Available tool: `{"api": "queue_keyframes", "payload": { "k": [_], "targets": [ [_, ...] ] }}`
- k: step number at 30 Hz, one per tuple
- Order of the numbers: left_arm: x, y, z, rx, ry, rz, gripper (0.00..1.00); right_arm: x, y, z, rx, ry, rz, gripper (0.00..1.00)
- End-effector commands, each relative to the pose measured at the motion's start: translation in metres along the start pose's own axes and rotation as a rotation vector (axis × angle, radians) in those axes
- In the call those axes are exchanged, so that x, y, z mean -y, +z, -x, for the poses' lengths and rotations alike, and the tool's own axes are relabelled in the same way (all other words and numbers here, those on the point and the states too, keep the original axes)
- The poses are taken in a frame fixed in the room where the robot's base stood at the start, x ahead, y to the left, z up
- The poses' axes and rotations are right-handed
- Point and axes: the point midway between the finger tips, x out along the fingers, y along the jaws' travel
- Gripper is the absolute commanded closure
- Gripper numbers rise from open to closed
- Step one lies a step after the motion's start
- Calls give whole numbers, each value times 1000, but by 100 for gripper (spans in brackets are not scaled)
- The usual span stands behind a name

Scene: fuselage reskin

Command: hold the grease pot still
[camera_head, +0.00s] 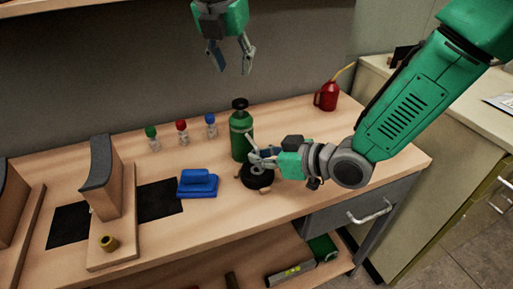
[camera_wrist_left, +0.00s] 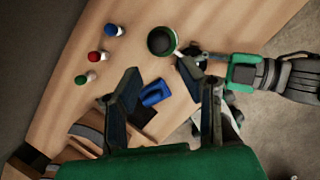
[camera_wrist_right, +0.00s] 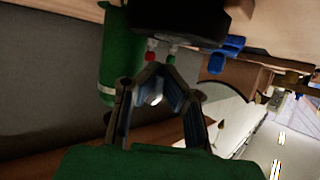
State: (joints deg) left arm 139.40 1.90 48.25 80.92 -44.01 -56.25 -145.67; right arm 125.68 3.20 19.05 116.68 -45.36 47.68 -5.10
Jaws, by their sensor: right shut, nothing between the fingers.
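A round black pot-like thing (camera_head: 257,180), which I take to be the grease pot, sits on the bench near its front edge. In the right wrist view a dark round shape (camera_wrist_right: 180,18) at the top is probably the same thing. My right gripper (camera_head: 260,158) is at the pot's upper side, its fingertips shut with nothing between them; whether they touch the pot is unclear. Its fingers meet in the right wrist view (camera_wrist_right: 158,72). My left gripper (camera_head: 232,60) hangs high above the back of the bench, open and empty, fingers apart in its own view (camera_wrist_left: 158,75).
A green bottle (camera_head: 241,135) stands right behind the pot. A blue block-like tool (camera_head: 198,184) lies to the left. Several small capped bottles (camera_head: 182,132) stand at the back. A red can (camera_head: 327,97) is at the back right. A curved wooden block (camera_head: 103,180) stands left.

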Motion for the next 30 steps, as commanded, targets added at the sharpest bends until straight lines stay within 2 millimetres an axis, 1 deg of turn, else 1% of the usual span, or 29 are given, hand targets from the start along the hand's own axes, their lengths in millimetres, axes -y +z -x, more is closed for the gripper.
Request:
{"api": "queue_keyframes", "payload": {
  "k": [1,2,3,4,8,11,30],
  "targets": [
    [0,0,0,0,0,0,69,0,0,0,-1,-1,1,100],
    [0,0,0,0,0,1,80,0,0,0,-1,-1,1,100],
    [0,0,0,0,0,6,94,0,0,0,-1,-1,1,100],
    [0,0,0,0,0,15,100,0,0,0,-2,-1,1,100],
    [0,1,-1,-2,-5,127,100,0,0,0,-2,-1,1,100],
    [0,3,-1,-6,-15,310,100,0,0,0,-2,-1,1,100],
    [-2,22,-4,-100,-76,1938,100,0,0,0,-2,0,1,100]
  ]
}}
